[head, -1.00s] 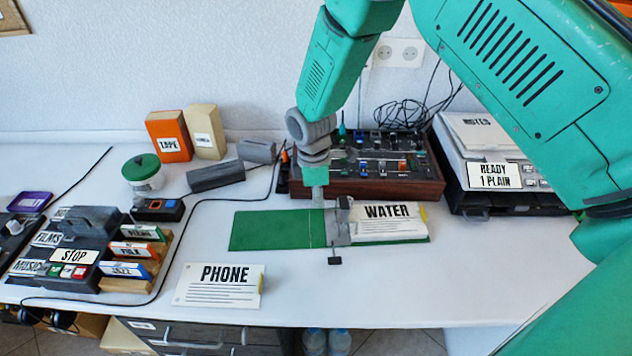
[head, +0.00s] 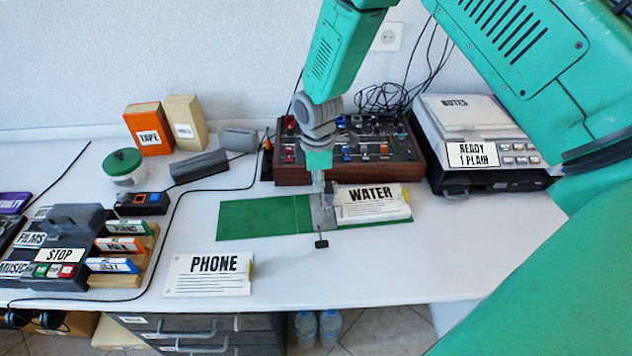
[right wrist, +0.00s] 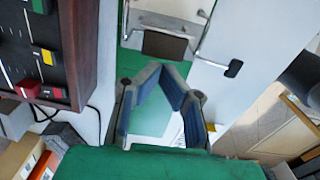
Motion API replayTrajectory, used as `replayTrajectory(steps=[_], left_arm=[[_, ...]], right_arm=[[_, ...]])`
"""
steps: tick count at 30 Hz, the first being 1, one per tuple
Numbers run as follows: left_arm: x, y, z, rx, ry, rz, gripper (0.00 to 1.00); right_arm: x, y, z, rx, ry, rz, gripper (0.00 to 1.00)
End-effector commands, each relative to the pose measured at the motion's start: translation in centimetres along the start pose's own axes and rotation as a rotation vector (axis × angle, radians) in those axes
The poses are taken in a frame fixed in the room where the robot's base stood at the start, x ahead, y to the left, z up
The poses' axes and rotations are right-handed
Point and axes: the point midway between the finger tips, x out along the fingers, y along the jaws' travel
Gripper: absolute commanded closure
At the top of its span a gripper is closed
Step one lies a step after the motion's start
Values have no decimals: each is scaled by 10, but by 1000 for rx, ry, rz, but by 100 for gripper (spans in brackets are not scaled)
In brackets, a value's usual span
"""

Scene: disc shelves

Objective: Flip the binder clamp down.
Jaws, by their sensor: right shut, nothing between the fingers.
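The green binder (head: 255,218) lies open on the white table, with a WATER card (head: 372,204) on its right half. Its grey metal clamp (head: 322,216) crosses the middle, and a black knob (head: 321,244) sticks out at the front. In the right wrist view I see the clamp's wire frame (right wrist: 206,30), its black knob (right wrist: 233,68) and a dark plate (right wrist: 164,46). My right gripper (head: 320,190) is shut and empty, pointing down over the clamp's back end; its fingertips (right wrist: 160,68) meet in the wrist view. Contact is unclear. My left gripper is out of view.
A wooden-framed control panel (head: 345,150) stands close behind the binder. A READY device (head: 480,145) is at the back right. A PHONE card (head: 208,275) and the STOP console (head: 60,255) are to the left. The table front right is clear.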

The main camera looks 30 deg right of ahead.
Motion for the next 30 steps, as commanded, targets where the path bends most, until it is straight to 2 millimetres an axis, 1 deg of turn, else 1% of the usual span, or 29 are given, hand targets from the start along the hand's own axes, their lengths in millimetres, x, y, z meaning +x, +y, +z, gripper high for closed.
replayTrajectory(steps=[13, 17, 21, 26, 30], left_arm=[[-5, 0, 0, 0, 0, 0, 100], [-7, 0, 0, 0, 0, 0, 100], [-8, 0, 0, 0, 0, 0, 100], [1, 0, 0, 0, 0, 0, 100], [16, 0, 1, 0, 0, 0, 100]], right_arm=[[-2, 0, 6, 4, 87, -2, 100], [-3, 0, 10, 6, 150, -3, 100], [-3, 0, 18, 10, 250, -3, 100], [-1, 0, 29, 11, 386, -1, 100], [3, 1, 38, 10, 502, 0, 100]])
